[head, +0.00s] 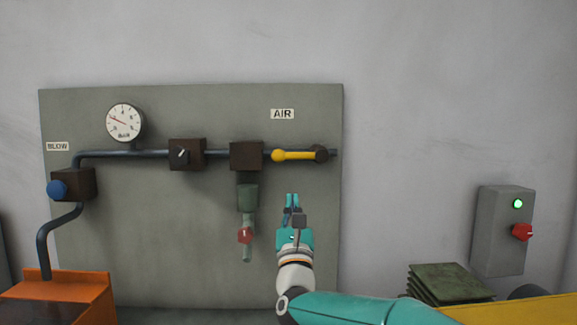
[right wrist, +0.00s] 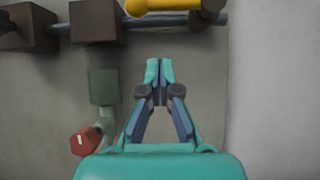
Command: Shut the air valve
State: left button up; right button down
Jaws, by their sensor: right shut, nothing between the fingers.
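The air valve has a yellow lever handle (head: 297,155) that lies along the dark horizontal pipe, below the AIR label (head: 282,114). Its left end is a round yellow knob, and its right end meets a dark round hub (head: 321,154). The yellow handle also shows at the top edge of the right wrist view (right wrist: 165,5). My right gripper (head: 292,199) is shut and empty, pointing up, below the handle and apart from it in the picture. It shows in the right wrist view with fingertips together (right wrist: 159,72). My left gripper is not in view.
The grey panel (head: 200,260) carries a gauge (head: 124,120), a block with a small switch (head: 187,154), a blue BLOW button (head: 57,188) and a red knob (head: 245,235) left of my gripper. A control box (head: 502,230) and stacked green plates (head: 449,283) are at right.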

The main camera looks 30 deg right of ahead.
aim_at(300, 156)
jog(key=w+d+r+p, duration=0.2)
jog(key=w+r+p, duration=0.2)
jog(key=r, duration=0.2)
jog(key=shift+d+r, duration=0.25)
jog(key=shift+r, duration=0.05)
